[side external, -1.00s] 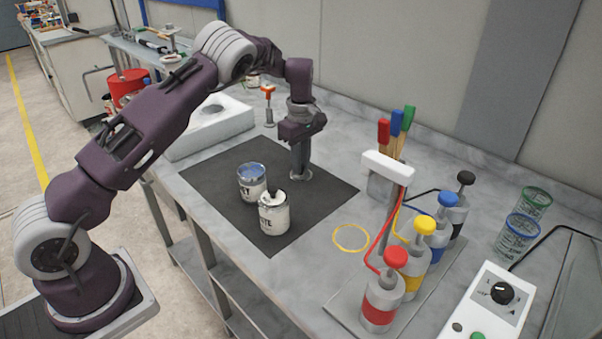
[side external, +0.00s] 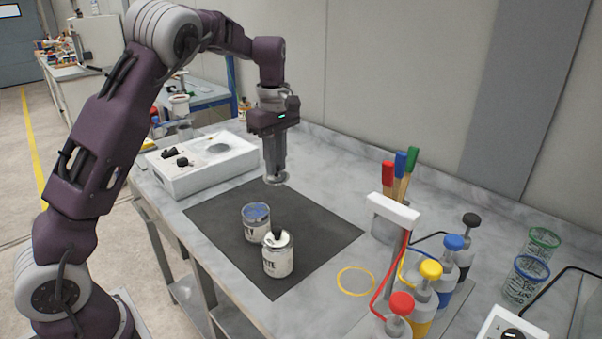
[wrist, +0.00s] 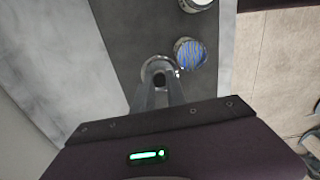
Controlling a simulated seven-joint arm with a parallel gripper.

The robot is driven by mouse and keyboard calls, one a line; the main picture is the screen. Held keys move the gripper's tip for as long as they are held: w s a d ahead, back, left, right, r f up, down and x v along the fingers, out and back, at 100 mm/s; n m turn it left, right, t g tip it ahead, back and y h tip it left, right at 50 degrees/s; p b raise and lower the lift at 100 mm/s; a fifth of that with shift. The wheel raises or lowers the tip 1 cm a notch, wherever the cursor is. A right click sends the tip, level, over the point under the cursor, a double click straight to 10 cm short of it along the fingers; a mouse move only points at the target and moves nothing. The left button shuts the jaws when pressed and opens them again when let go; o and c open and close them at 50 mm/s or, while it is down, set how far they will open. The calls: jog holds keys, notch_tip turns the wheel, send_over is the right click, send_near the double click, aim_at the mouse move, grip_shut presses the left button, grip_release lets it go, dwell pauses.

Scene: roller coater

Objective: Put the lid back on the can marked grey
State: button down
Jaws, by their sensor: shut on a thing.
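My gripper (side external: 275,172) is shut on the lid (side external: 276,179), a round silvery disc held level above the back part of the dark mat. In the wrist view the lid (wrist: 151,68) shows at the fingertips, gripped near its middle, with a dark spot there. The open can (side external: 256,224) stands upright on the mat, blue showing inside its top; its label is only partly visible. It lies in front of the lid in the side view, and the open can (wrist: 190,52) is right beside the lid in the wrist view. The two look apart.
A closed can (side external: 278,257) with a black-knobbed lid, label ending in "TE", stands close to the open can. A white device (side external: 200,160) is behind left. Pump bottles (side external: 430,290) and a brush holder (side external: 388,215) stand right. The mat (side external: 325,232) is bare on its right.

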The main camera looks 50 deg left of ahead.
jog(key=s+r, duration=0.1)
jog(key=s, duration=0.6)
notch_tip(320, 180, down, 6)
jog(key=shift+w+f, duration=0.15)
jog(key=shift+d+f, duration=0.1)
jog(key=shift+f, duration=0.05)
dwell(1.5)
jog(key=c, duration=0.8)
grip_release()
notch_tip(320, 180, up, 7)
dwell(0.6)
